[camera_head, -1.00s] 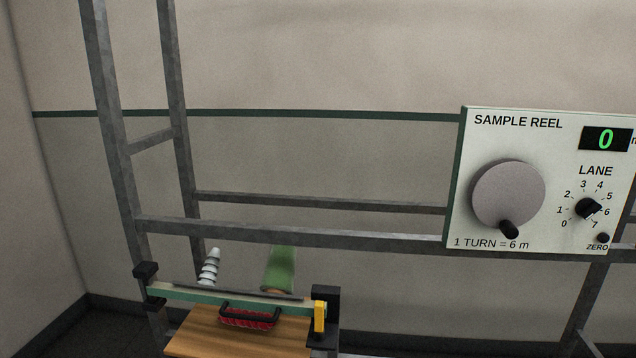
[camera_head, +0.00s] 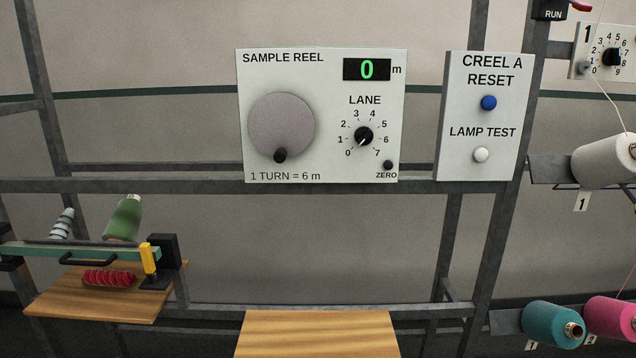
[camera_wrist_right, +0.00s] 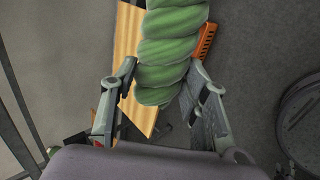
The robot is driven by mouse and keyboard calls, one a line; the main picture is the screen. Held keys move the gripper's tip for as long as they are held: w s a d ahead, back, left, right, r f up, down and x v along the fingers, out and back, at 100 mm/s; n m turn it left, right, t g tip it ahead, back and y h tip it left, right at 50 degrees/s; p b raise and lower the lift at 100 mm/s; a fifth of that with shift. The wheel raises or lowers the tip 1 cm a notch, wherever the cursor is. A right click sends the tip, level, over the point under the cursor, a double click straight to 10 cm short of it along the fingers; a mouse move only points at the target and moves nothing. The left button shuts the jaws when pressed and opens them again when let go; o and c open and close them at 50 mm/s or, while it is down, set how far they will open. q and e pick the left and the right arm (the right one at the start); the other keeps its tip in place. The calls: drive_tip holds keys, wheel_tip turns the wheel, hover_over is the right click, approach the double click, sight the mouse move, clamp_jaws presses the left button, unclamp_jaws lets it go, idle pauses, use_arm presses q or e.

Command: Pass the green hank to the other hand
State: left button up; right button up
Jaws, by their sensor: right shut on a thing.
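The green hank (camera_wrist_right: 174,45) is a thick twisted bundle in the right wrist view. It runs from the top edge down between the fingers of my right gripper (camera_wrist_right: 163,72), which is shut on it. Its upper end is cut off by the frame. Neither the hank nor my right gripper shows in the head view. My left gripper is in neither view.
A wooden shelf (camera_head: 60,300) at left carries a red twisted hank (camera_head: 110,278) under a green bar, with green (camera_head: 123,218) and grey cones behind. Another wooden board (camera_head: 316,335) is at bottom centre. The sample reel panel (camera_head: 220,120) reads 0.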

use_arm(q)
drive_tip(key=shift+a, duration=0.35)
use_arm(e)
drive_tip(key=shift+a+r, duration=0.1)
drive_tip(key=shift+a, duration=0.05)
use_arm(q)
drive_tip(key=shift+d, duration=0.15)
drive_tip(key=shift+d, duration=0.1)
